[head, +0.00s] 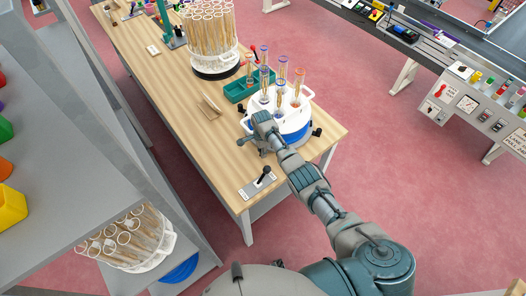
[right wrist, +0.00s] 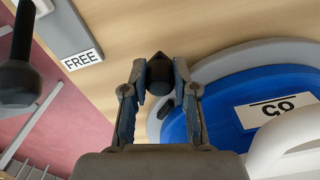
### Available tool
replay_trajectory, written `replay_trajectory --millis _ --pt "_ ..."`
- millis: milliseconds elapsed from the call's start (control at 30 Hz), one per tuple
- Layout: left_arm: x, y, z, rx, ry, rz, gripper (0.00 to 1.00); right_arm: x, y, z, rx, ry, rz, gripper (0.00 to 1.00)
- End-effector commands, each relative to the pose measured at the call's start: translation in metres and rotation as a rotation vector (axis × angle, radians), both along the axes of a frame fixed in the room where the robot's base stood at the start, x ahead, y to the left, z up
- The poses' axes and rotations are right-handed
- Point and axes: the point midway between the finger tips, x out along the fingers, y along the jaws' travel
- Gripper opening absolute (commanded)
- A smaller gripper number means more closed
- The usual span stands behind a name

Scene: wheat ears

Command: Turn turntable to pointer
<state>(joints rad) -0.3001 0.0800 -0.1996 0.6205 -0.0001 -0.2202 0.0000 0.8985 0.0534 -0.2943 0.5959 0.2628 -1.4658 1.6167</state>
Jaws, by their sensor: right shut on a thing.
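The turntable (head: 295,128) has a blue rim and a white top carrying several clear tubes with wheat ears. It stands on the wooden table's right part. Its blue disc (right wrist: 220,105) fills the right of the right wrist view, with a white label whose characters are hard to read. My right gripper (head: 246,143) is at the turntable's near left side. In the right wrist view its fingers (right wrist: 158,72) are shut on a dark knob (right wrist: 159,78) beside the blue disc. I cannot tell which mark is the pointer. My left gripper is out of view.
A black lever on a grey plate (head: 252,190) stands at the table's near corner; a FREE label (right wrist: 81,60) shows there. A green tray (head: 237,92) and a large tube carousel (head: 216,68) stand behind. A grey shelf (head: 90,190) is at left.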

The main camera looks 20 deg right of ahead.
Motion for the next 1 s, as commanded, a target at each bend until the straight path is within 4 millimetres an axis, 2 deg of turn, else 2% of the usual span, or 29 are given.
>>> replay_trajectory --millis 300,333,400,433,767,867,1000 --pt "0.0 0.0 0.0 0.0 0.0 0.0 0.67 -0.001 0.0 -0.001 0.0 0.001 0.0 0.0" --pt "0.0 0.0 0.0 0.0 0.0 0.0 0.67 0.0 0.0 -0.001 0.0 0.001 0.0 0.3" --pt "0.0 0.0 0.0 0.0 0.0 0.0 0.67 0.0 0.0 -0.001 0.0 0.001 0.0 0.48" --pt "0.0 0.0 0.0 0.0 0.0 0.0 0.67 0.0 0.0 -0.001 0.0 0.001 0.0 0.53" --pt "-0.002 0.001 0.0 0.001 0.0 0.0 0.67 0.0 0.0 0.002 0.0 -0.001 0.0 0.53" --pt "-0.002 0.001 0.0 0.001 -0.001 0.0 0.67 0.001 0.0 0.01 0.0 -0.003 0.0 0.53" --pt "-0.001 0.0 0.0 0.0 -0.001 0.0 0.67 0.001 0.0 0.035 -0.001 -0.004 0.001 0.53"
